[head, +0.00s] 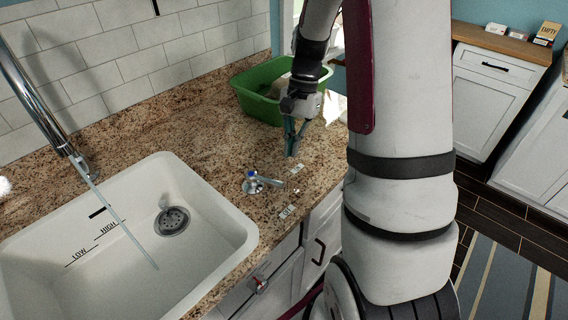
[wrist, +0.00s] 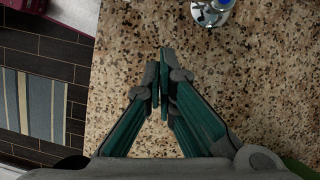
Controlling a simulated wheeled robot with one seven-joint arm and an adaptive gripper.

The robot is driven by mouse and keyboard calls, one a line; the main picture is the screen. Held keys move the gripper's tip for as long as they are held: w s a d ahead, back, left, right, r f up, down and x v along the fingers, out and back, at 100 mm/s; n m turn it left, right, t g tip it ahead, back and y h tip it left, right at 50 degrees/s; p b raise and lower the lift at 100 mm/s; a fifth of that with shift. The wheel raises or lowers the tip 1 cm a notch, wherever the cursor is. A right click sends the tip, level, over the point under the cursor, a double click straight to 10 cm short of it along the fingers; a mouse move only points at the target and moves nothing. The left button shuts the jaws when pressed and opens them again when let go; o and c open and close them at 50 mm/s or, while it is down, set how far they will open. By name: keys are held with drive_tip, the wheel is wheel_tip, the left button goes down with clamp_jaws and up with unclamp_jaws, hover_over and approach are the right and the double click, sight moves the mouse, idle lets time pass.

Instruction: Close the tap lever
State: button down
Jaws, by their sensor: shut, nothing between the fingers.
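The tap lever (head: 265,181) is a small chrome handle with a blue spot on a round base, on the counter right of the sink. In the head view its arm points right, between two small labels whose words I cannot read surely. My gripper (head: 292,151) is shut and empty, above the counter behind and right of the lever, apart from it. In the wrist view its green fingers (wrist: 160,78) are together, and part of the lever's chrome base (wrist: 212,12) shows at the top edge. The chrome spout (head: 45,108) has a thin pale stream below it, reaching into the sink.
The white sink (head: 245,238) with a drain (head: 172,221) fills the lower left. A green tub (head: 252,92) stands behind my gripper. The speckled counter (head: 190,125) is clear around the lever. Cabinet fronts drop below its right edge.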

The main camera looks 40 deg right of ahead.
sight(266, 182)
drive_tip(key=a+f, duration=0.1)
drive_tip(key=s+a+f, duration=0.1)
drive_tip(key=shift+s+a+f+p, duration=0.15)
drive_tip(key=shift+s+a+p, duration=0.1)
drive_tip(key=shift+a+p, duration=0.1)
drive_tip(key=shift+s+a+f, duration=0.15)
drive_tip(key=shift+a, duration=0.2)
drive_tip(key=shift+s+a+f, duration=0.1)
drive_tip(key=shift+a, duration=0.25)
drive_tip(key=shift+s+a+r+m+p, duration=0.1)
drive_tip(key=shift+s+a+m+p, duration=0.4)
drive_tip(key=shift+m, duration=0.3)
drive_tip(key=shift+s+a+m+t, duration=0.25)
drive_tip(key=shift+m+t, duration=0.15)
drive_tip(key=shift+m, duration=0.3)
drive_tip(key=shift+d, duration=0.2)
